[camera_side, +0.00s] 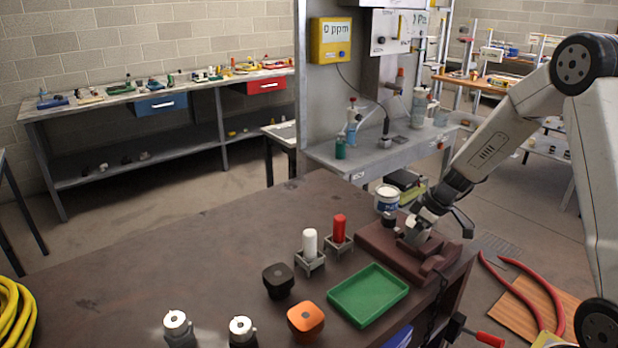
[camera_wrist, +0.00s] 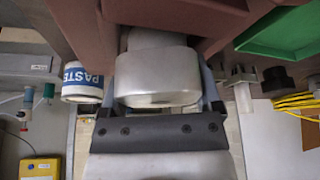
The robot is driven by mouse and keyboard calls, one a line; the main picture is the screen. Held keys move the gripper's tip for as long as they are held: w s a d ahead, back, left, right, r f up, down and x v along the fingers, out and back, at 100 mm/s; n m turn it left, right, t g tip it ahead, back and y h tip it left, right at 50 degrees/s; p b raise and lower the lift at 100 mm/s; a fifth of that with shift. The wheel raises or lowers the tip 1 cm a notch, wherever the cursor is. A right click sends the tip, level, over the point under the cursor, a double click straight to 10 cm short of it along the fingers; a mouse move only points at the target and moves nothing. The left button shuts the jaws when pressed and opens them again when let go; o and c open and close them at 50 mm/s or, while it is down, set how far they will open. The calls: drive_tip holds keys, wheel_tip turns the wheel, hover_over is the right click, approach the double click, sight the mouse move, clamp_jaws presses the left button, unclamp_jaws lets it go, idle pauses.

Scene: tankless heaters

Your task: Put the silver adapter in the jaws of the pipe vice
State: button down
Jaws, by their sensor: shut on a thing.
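The pipe vice (camera_side: 378,240) is a dark red block at the right end of the brown bench. My gripper (camera_side: 419,226) is right at the vice, reaching down from the upper right. In the wrist view my gripper (camera_wrist: 160,98) is shut on the silver adapter (camera_wrist: 157,80), a short, wide metal cylinder between the two fingers. The adapter's far end meets the dark red vice body (camera_wrist: 215,14) in that view. Whether it sits fully between the jaws is hidden.
A paste tin (camera_side: 387,199) stands just behind the vice. An empty green tray (camera_side: 368,294) lies in front of it. A red cylinder (camera_side: 339,229) and a white cylinder (camera_side: 310,243) stand in holders to the left, near black (camera_side: 278,280) and orange (camera_side: 305,320) blocks.

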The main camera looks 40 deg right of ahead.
drive_tip(key=shift+s+a+f, duration=0.1)
drive_tip(key=shift+s+f, duration=0.05)
drive_tip(key=shift+f, duration=0.3)
drive_tip(key=shift+s+a+f, duration=0.1)
drive_tip(key=shift+f, duration=0.35)
unclamp_jaws()
drive_tip(key=shift+d, duration=0.1)
drive_tip(key=shift+d+r, duration=0.1)
drive_tip(key=shift+r, duration=0.5)
drive_tip(key=shift+w+v, duration=0.2)
drive_tip(key=shift+v, duration=1.9)
drive_tip(key=shift+w+v, duration=0.2)
drive_tip(key=shift+v, duration=1.9)
